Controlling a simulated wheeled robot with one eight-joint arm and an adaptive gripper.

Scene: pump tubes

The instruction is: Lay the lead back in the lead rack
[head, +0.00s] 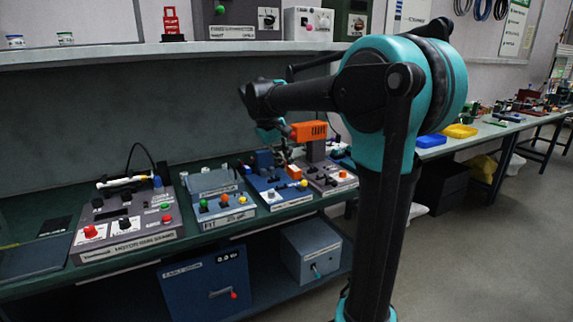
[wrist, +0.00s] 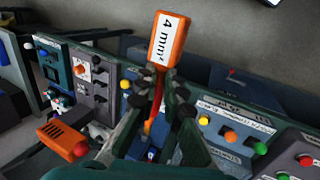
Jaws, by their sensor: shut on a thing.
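My gripper (wrist: 163,92) is shut on a lead in the wrist view. The lead's orange tag with a white face reading "4 mm²" (wrist: 167,42) stands out beyond the fingertips. A thin red-orange part (wrist: 158,98) runs back between the fingers. In the head view my gripper is small and partly hidden among the bench devices, and the held lead is not clear there. I cannot tell which part is the lead rack.
An orange block (head: 309,131) on a grey post stands close to my gripper; it also shows in the wrist view (wrist: 62,138). Several control panels line the bench, including one with red buttons (head: 125,222). A shelf (head: 180,50) runs above. Open floor lies at the right.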

